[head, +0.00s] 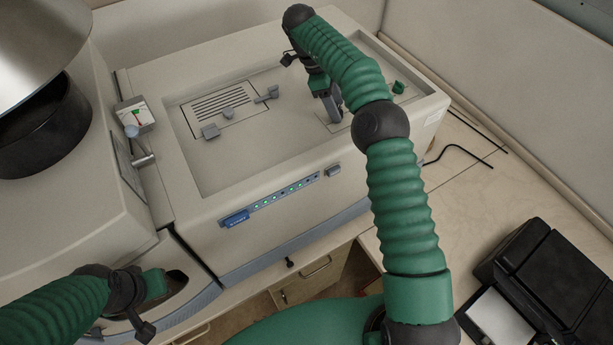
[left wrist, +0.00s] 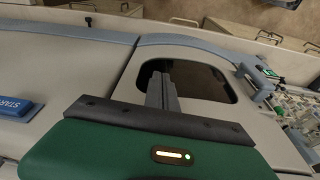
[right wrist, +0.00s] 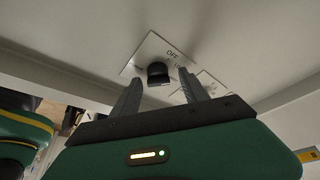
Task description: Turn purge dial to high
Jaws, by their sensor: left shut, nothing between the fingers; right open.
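The purge dial (right wrist: 158,72) is a black knob on a white label plate (right wrist: 150,48) marked "OFF", seen in the right wrist view. Another word on the plate is partly legible. My right gripper (right wrist: 161,76) is open, its two fingers on either side of the knob in that picture. I cannot tell whether they touch it. In the head view my right gripper (head: 333,108) points down at the top of the beige spectrometer (head: 290,150), and the dial cannot be made out. My left gripper (left wrist: 160,82) is shut and empty, near a dark opening in the housing.
A front panel with green lights (head: 285,193) and a blue start button (head: 236,218) faces me. A vented plate (head: 222,103) with grey latches lies on the top, left of my right arm. A black device (head: 545,265) stands on the counter at right.

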